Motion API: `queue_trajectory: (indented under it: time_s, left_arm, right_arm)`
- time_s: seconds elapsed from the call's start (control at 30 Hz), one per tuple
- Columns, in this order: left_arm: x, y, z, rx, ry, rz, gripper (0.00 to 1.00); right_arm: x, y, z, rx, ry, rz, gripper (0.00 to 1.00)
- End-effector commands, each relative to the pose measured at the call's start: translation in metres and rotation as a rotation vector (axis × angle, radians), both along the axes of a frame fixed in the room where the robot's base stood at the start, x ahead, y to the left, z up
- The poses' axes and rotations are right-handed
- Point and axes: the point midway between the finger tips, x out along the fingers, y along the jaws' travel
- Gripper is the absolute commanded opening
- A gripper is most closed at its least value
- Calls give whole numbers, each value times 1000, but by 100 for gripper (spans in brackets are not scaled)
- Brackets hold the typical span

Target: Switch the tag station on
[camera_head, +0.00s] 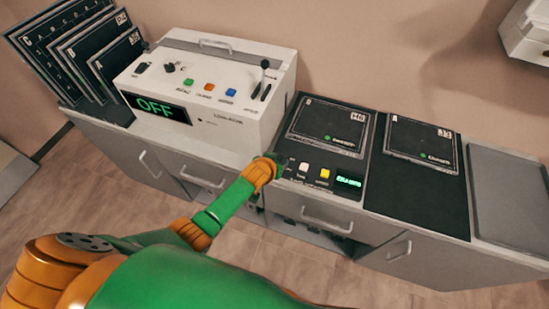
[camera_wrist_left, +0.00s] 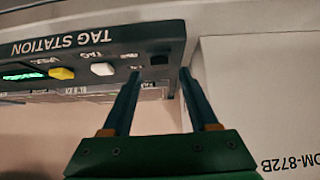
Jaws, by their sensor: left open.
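The tag station (camera_head: 318,176) is a dark panel on the counter with a white button (camera_head: 304,167), a yellow button (camera_head: 324,174) and a display (camera_head: 349,181) lit with green text. In the left wrist view its "TAG STATION" lettering is upside down, with the yellow button (camera_wrist_left: 62,73) and white button (camera_wrist_left: 103,69) showing. A small black switch-like part (camera_wrist_left: 160,59) sits at the panel's end. My left gripper (camera_head: 277,160) is open at the panel's left end, covering part of it. Its fingertips (camera_wrist_left: 161,74) lie either side of the black part; contact cannot be told. My right gripper is out of view.
A white machine (camera_head: 215,85) with an "OFF" display (camera_head: 157,107) and a lever stands left of the panel. Dark lettered plates (camera_head: 85,50) stand at far left. Flat plates (camera_head: 328,127) lie behind the panel, and another (camera_head: 422,140) lies right. A grey tray (camera_head: 510,195) is farther right.

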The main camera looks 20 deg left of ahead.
Motion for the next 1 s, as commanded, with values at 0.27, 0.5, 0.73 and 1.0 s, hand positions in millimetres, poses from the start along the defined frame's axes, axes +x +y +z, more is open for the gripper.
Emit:
queue_trajectory:
  time_s: [0.27,0.5,0.73,1.0]
  left_arm:
    - [-29,1,31,1,1,0,60]
    - [-31,1,32,1,0,0,60]
    - [-31,1,31,2,2,-1,60]
    - [-161,23,-109,61,304,-68,60]
  right_arm:
    - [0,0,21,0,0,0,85]
    - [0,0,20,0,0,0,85]
    - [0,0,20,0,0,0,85]
    - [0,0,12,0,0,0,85]
